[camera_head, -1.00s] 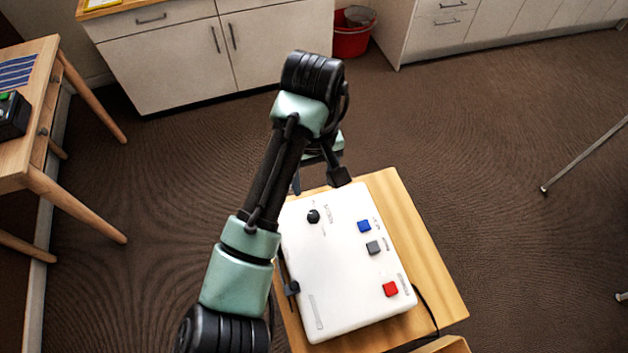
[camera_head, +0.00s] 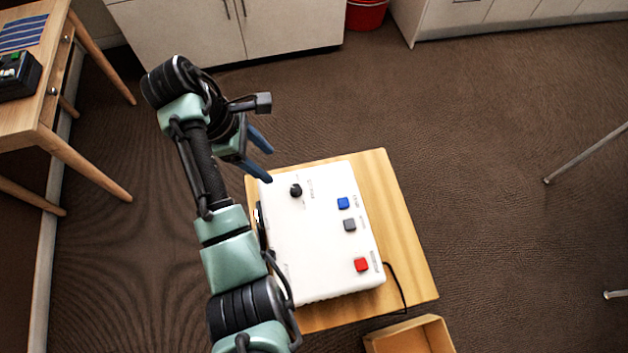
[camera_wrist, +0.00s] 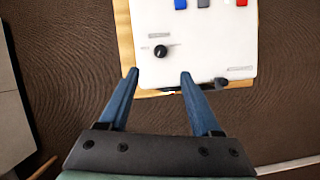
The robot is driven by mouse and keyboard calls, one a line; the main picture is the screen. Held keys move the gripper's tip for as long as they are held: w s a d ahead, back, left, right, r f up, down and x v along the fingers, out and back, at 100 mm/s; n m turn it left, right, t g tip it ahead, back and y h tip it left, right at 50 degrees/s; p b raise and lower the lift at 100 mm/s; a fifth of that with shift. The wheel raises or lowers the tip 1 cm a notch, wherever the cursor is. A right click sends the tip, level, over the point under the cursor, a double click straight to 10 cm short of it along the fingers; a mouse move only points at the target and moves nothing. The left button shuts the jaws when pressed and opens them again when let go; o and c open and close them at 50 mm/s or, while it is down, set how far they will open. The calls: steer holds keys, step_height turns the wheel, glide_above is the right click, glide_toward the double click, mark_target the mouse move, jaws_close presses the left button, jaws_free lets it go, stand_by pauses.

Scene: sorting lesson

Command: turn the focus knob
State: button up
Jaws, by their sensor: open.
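A black round knob (camera_head: 296,190) stands on the top face of a white box (camera_head: 310,245), near its far left corner. It also shows in the wrist view (camera_wrist: 161,51), with a pale pointer mark. The print beside it is too small to read. My gripper (camera_head: 271,167) has its two blue fingers apart and empty, beside the box's far left corner. In the wrist view the gripper's fingertips (camera_wrist: 159,72) lie either side of the knob's line, with the knob just beyond them. A dark part on the box's left side is partly hidden by my arm.
The box rests on a small wooden table (camera_head: 405,255) with a black cable at right. An open wooden tray (camera_head: 410,337) is at the near edge. Floor at right is mostly clear.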

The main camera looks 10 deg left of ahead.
mark_target(295, 188)
steer(key=b+x, duration=0.3)
steer(key=x, duration=1)
steer(key=shift+s+b, duration=0.1)
steer(key=shift+b, duration=0.2)
jaws_close()
